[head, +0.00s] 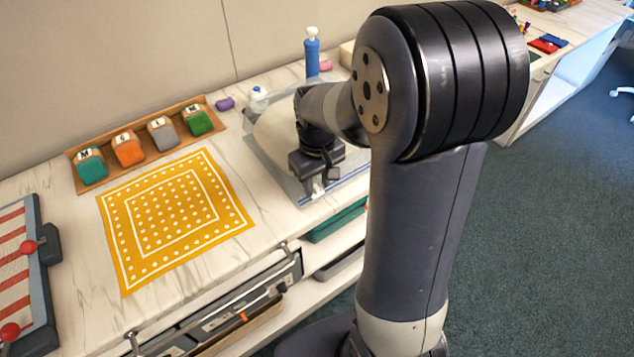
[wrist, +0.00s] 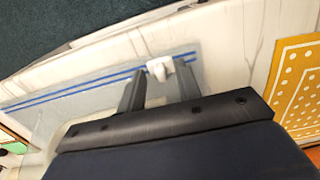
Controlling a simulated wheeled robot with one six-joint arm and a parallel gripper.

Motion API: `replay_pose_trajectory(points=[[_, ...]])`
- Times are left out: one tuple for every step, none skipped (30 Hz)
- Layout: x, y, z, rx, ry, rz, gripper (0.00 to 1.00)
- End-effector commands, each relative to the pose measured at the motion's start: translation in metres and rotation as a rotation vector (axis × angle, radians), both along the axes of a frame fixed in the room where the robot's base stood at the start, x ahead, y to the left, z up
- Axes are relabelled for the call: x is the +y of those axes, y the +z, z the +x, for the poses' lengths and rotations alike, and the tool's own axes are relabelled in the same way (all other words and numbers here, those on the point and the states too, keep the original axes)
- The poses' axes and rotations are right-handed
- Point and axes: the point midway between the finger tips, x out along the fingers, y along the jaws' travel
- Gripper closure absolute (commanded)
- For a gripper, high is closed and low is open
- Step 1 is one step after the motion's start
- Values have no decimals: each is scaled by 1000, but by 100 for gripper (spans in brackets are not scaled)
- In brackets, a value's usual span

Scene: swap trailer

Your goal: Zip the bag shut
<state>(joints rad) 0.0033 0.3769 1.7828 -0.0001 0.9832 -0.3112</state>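The clear plastic bag (head: 270,163) lies flat on the counter with something pale inside it. In the wrist view, its blue zip lines (wrist: 75,88) run across the bag's edge. A white slider (wrist: 160,68) sits on the zip near the right end of the lines. My gripper (wrist: 160,74) points down over that end, with one finger on each side of the slider. The fingers stand apart, and narrow gaps seem to show beside the slider. In the head view, my gripper (head: 314,190) is at the bag's front left corner, and my arm hides part of the bag.
A yellow dotted cloth (head: 175,215) lies to the left of the bag. Behind it is a wooden tray (head: 75,158) of coloured blocks. A blue bottle (head: 312,57) and a small white-capped bottle (head: 257,95) stand behind the bag. A drawer front (head: 235,310) is below the counter edge.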

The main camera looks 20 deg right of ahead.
Motion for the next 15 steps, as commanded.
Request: replay_pose_trajectory(points=[[0,-4,0,1,0,0,67],[0,-5,0,0,0,0,67],[0,-6,0,-1,0,0,67],[0,-6,0,-1,0,0,67],[0,-6,0,-2,0,1,67],[0,-6,0,-2,0,0,67],[0,-6,0,-2,0,0,67],[0,-6,0,-2,0,0,67],[0,-6,0,-2,0,0,67],[0,-6,0,-2,0,1,67],[0,-6,0,-2,0,1,67],[0,-6,0,-2,0,1,71],[0,-6,0,-2,0,1,73],[0,-6,0,-2,0,1,75],[0,-6,0,-2,0,1,79]])
